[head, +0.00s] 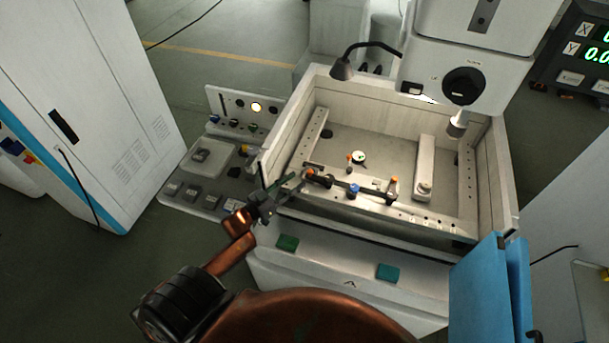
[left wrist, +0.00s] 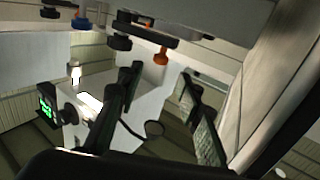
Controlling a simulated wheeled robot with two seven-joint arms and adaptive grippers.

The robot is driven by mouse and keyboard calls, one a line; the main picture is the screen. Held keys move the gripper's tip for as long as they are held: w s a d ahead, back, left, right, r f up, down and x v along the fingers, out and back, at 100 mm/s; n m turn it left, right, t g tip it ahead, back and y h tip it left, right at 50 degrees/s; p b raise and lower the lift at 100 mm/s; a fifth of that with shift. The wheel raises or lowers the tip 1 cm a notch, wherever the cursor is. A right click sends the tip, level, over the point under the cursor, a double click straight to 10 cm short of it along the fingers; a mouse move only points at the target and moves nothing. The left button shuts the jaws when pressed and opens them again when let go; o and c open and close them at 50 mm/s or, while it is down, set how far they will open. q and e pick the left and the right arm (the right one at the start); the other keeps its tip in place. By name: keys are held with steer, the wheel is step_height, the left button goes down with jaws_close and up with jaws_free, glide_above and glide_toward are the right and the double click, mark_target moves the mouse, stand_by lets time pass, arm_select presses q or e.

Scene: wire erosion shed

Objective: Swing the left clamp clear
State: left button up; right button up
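The left clamp (head: 318,177), dark with an orange knob, sits on the front ledge inside the machine tank. A matching clamp (head: 391,188) with an orange-tipped part stands to its right, and a blue knob (head: 353,190) lies between them. My left gripper (head: 283,190) is just left of the left clamp, at the tank's front-left wall, and looks apart from it. In the left wrist view its two fingers (left wrist: 160,85) are spread with nothing between them. An orange knob (left wrist: 160,57) and dark knobs show beyond the fingertips there. My right gripper is out of view.
The tank wall (head: 282,133) rises close to my left gripper. A small button panel (head: 232,112) stands left of the tank. The machine head (head: 466,65) and its nozzle overhang the tank's back right. A blue panel (head: 478,290) is at the front right. The tank floor is mostly clear.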

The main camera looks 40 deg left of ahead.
arm_select(q)
steer(key=v, duration=0.3)
steer(key=shift+s, duration=0.4)
steer(key=shift+s+d+m, duration=0.15)
steer(key=shift+d+m, duration=0.05)
steer(key=shift+m, duration=0.2)
steer(key=c, duration=0.3)
steer(key=s+d+m, duration=0.1)
steer(key=m, duration=0.3)
steer(key=s+d+r+m, duration=0.1)
steer(key=s+m, duration=0.1)
steer(key=m, duration=0.2)
steer(key=s+d+m+g+y, duration=0.1)
steer(key=m, duration=0.2)
steer(key=shift+s+d+r+m, duration=0.2)
steer(key=shift+d+r+m, duration=0.05)
steer(key=shift+d+m, duration=0.15)
jaws_close()
steer(key=m+p, duration=0.3)
glide_toward(319, 177)
step_height(319, 177, up, 3)
steer(key=w+d, duration=0.2)
steer(key=shift+w+a+f+y, duration=0.2)
steer(key=shift+w+a, duration=0.15)
steer(key=shift+a, duration=0.05)
steer(key=shift+w+a+f+y, duration=0.2)
steer(key=shift+w+a, duration=0.1)
steer(key=shift+a, duration=0.1)
steer(key=shift+w+a+f, duration=0.15)
steer(key=shift+w+a, duration=0.3)
